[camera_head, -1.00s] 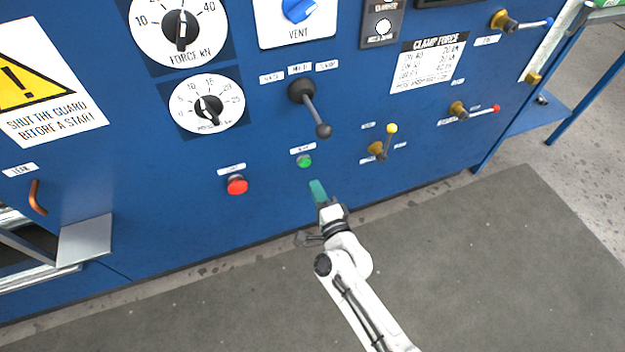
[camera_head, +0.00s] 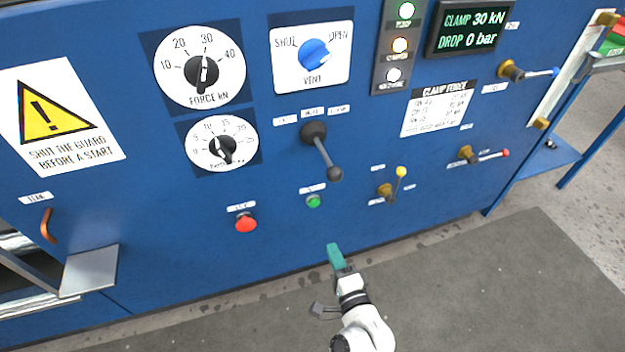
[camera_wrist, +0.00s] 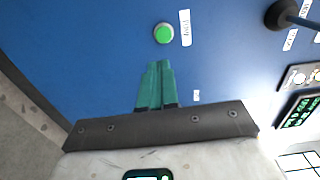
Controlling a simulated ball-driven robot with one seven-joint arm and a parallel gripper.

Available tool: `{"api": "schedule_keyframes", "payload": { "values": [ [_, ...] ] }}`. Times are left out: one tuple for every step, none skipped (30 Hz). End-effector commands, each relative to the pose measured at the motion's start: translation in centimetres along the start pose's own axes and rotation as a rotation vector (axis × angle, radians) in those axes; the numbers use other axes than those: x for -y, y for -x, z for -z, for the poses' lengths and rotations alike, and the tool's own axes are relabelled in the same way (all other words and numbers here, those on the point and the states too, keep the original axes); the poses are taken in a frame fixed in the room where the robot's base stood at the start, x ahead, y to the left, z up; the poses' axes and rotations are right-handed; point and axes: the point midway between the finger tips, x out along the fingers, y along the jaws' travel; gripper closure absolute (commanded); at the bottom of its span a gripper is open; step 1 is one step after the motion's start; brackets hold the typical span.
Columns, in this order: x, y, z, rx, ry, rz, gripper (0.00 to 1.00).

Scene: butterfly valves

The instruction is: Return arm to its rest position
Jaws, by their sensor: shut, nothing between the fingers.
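My gripper (camera_head: 334,250) has green fingers and a white arm behind it. In the head view it is low in front of the blue panel, below the green button (camera_head: 313,201). In the wrist view my gripper (camera_wrist: 160,65) shows its two green fingers together, shut and empty. The green button (camera_wrist: 164,33) lies just beyond the fingertips there, apart from them. My arm reaches in from the bottom edge of the head view.
The blue panel carries a red button (camera_head: 245,223), a black lever (camera_head: 326,160), a blue vent knob (camera_head: 314,54) and small valves (camera_head: 387,190). A metal ledge (camera_head: 90,271) juts out at the left. Grey floor matting (camera_head: 480,285) is clear at the lower right.

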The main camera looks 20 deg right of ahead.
Motion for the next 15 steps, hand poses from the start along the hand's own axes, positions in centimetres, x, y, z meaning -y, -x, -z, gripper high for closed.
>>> {"api": "schedule_keyframes", "payload": {
  "values": [
    [0.0, 0.0, 0.0, 0.000, 0.000, 0.000, 1.00],
    [0.0, 0.0, 0.0, 0.000, 0.000, 0.000, 1.00],
    [0.0, 0.0, 0.0, 0.000, 0.000, 0.000, 1.00],
    [0.0, 0.0, 0.0, 0.000, 0.000, 0.000, 1.00],
    [0.0, 0.0, 0.0, 0.000, 0.000, 0.000, 1.00],
    [0.0, 0.0, -0.1, 0.010, 0.011, -0.007, 1.00],
    [0.1, 0.1, -0.2, 0.021, 0.024, -0.015, 1.00],
    [0.1, 0.1, -0.4, 0.037, 0.043, -0.026, 1.00],
    [0.0, 0.3, -0.7, 0.063, 0.076, -0.047, 1.00],
    [0.0, 0.5, -0.9, 0.087, 0.107, -0.065, 1.00],
    [0.0, 0.7, -1.2, 0.115, 0.143, -0.088, 1.00],
    [-0.1, 1.1, -1.5, 0.157, 0.198, -0.121, 1.00],
    [-0.1, 1.5, -1.7, 0.190, 0.243, -0.147, 1.00],
    [-0.3, 1.9, -1.9, 0.224, 0.291, -0.176, 1.00],
    [-0.4, 2.5, -2.0, 0.268, 0.355, -0.214, 1.00]
  ]
}}
